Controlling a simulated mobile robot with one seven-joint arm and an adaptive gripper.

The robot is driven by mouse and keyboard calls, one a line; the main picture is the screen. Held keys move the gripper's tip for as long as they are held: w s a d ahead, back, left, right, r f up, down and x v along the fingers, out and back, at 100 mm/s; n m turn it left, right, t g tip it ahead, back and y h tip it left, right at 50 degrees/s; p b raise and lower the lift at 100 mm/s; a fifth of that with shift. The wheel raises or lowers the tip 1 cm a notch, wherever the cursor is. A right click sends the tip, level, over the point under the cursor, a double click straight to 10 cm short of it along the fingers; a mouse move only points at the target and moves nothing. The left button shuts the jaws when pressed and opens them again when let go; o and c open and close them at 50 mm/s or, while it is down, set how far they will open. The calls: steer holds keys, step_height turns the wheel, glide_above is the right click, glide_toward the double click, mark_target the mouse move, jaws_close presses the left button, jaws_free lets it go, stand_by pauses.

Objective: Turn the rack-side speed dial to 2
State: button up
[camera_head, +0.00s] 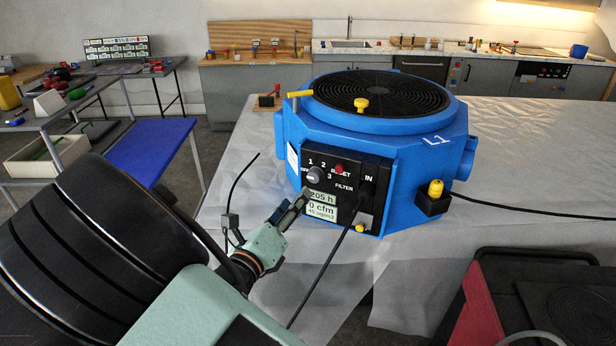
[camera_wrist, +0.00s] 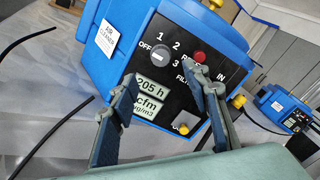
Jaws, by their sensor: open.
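The blue air cleaner (camera_head: 395,185) stands on a covered table with its black control panel (camera_head: 345,160) facing my arm. The grey speed dial (camera_head: 315,174) sits at the panel's left, with OFF, 1, 2 and 3 around it; it also shows in the wrist view (camera_wrist: 160,57). Which mark its pointer is on is hard to tell. The display (camera_head: 321,206) below reads 205 h and 0 cfm. My gripper (camera_head: 301,196) is open and empty, just below and in front of the dial. In the wrist view its fingers (camera_wrist: 164,84) spread below the dial, apart from it.
A red reset button (camera_head: 339,168) is right of the dial. A black cable (camera_head: 335,255) hangs from the panel's IN socket. A red and black case (camera_head: 480,300) is at front right. The table's right side is mostly clear.

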mark_target(313, 178)
steer(key=p+x, duration=0.1)
steer(key=x, duration=0.8)
steer(key=shift+w+d+f, duration=0.1)
steer(key=shift+c, duration=0.2)
steer(key=c, duration=1.1)
